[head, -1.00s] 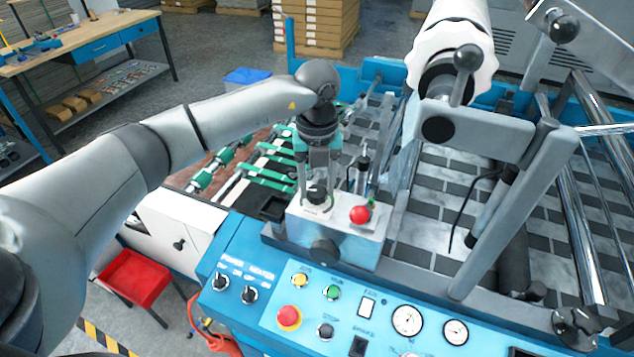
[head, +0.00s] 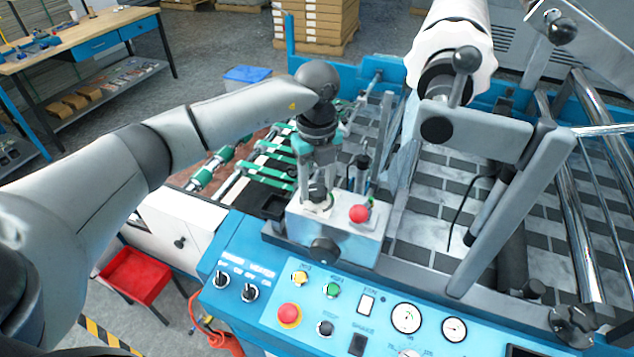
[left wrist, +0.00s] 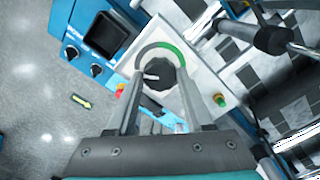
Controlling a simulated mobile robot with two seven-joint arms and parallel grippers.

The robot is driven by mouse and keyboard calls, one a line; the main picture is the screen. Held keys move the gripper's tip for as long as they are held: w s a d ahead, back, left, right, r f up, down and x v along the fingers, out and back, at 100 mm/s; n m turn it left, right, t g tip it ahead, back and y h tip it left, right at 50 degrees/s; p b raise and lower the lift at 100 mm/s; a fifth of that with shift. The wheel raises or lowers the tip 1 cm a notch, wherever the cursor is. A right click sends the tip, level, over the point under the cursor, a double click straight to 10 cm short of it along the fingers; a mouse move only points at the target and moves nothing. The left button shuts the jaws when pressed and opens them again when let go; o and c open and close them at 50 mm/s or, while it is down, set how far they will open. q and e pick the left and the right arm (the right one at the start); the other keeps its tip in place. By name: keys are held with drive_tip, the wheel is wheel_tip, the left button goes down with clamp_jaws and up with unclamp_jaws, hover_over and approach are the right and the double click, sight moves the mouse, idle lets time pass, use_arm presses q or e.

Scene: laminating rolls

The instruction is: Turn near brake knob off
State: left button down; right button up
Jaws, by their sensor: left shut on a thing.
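The near brake knob (head: 318,194) is a dark round knob on top of a light grey box (head: 345,236) on the machine's near side. In the left wrist view the knob (left wrist: 160,84) has a white pointer mark facing left. An arc scale around it is grey on the left and green on the top right. My left gripper (head: 318,188) points down over the box, its fingers on either side of the knob and shut on it. The fingers partly hide the knob in the head view. My right gripper is in neither view.
A red button (head: 359,214) stands on the same box, close to the right of the fingers. A thin dark post (head: 361,172) rises just behind it. The blue control panel (head: 262,318) with switches and gauges lies in front. A large white roll (head: 449,38) is at the back right.

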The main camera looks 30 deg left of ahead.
sight(317, 189)
use_arm(q)
drive_tip(key=shift+r, duration=0.1)
drive_tip(key=shift+c, duration=1.4)
unclamp_jaws()
wheel_tip(317, 189, up, 15)
drive_tip(key=b, duration=0.1)
